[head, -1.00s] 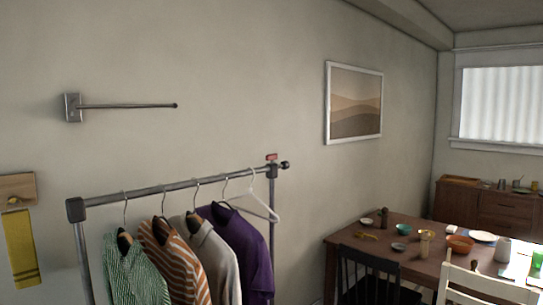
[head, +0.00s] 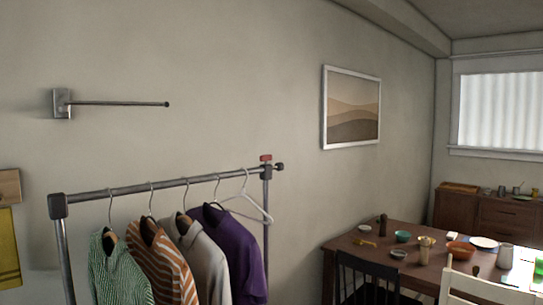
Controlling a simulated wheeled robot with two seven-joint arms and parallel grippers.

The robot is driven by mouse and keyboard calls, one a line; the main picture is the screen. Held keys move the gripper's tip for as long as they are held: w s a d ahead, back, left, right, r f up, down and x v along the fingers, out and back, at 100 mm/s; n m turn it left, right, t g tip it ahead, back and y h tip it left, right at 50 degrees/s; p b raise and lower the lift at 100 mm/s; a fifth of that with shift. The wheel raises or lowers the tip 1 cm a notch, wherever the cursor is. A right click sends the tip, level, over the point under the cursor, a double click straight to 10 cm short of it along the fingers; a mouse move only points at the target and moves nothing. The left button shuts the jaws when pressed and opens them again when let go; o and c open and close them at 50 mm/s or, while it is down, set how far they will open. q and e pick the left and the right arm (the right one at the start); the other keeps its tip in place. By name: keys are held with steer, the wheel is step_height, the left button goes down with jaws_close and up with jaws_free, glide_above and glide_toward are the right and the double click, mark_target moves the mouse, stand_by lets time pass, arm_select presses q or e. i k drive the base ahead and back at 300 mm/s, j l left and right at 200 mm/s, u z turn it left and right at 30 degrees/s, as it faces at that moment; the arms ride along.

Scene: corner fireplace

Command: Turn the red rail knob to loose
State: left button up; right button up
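The red rail knob (head: 266,158) sits on top of the clothes rack's right corner, where the rail (head: 170,185) meets the right post. It is small, and its exact setting cannot be told. A dark round end cap (head: 280,167) sticks out to the right of it. Several garments hang on the rail, among them a green patterned shirt (head: 120,270), an orange striped one (head: 165,262), a grey one (head: 203,260) and a purple one (head: 238,250). An empty white hanger (head: 252,207) hangs nearest the knob. Neither of my grippers is in the head view.
A wall bar (head: 115,103) sticks out at upper left, with a yellow cloth (head: 8,250) below left. A dining table (head: 345,252) with bowls, a dark chair (head: 365,270) and a white chair (head: 480,287) stand at right. A framed picture (head: 351,107) hangs behind.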

mark_target(266, 158)
steer(key=i+l, duration=0.55)
steer(key=i+l+z, duration=0.1)
steer(key=i+l, duration=0.4)
steer(key=i, duration=0.15)
steer(key=i+l, duration=0.5)
steer(key=i+z, duration=0.05)
steer(key=i, duration=0.05)
